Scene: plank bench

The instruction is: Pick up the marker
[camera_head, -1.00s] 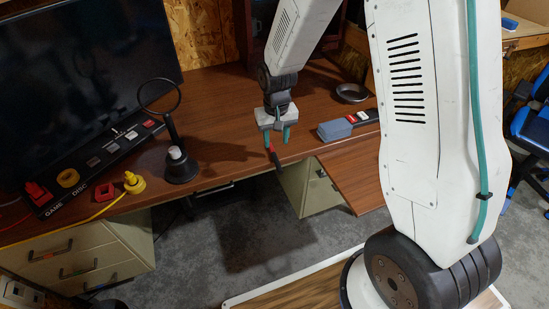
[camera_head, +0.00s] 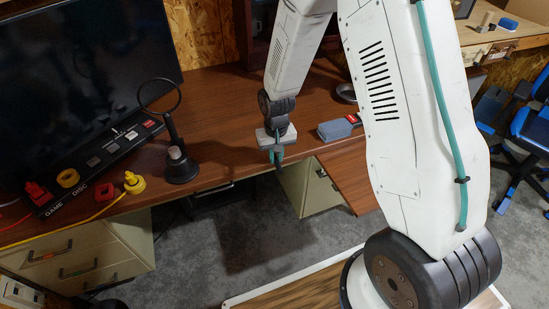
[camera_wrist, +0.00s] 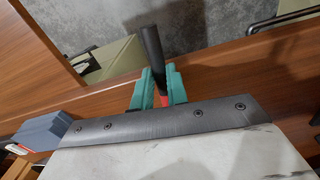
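The marker (camera_wrist: 152,52) has a long dark barrel and a red part near my fingers in the wrist view. My gripper (camera_wrist: 160,88) has its two teal fingers closed in on either side of the marker's red part, with no clear gap. In the head view my gripper (camera_head: 276,155) points down over the front edge of the brown desk (camera_head: 225,125). The marker's dark end (camera_head: 280,168) shows just below the fingertips. I cannot tell whether the marker still touches the desk.
A blue-grey eraser-like block (camera_head: 335,130) lies right of my gripper, also at left in the wrist view (camera_wrist: 38,133). A black stand with a ring (camera_head: 180,165) is to the left. A monitor (camera_head: 85,80) and a dark button panel (camera_head: 95,165) stand further left.

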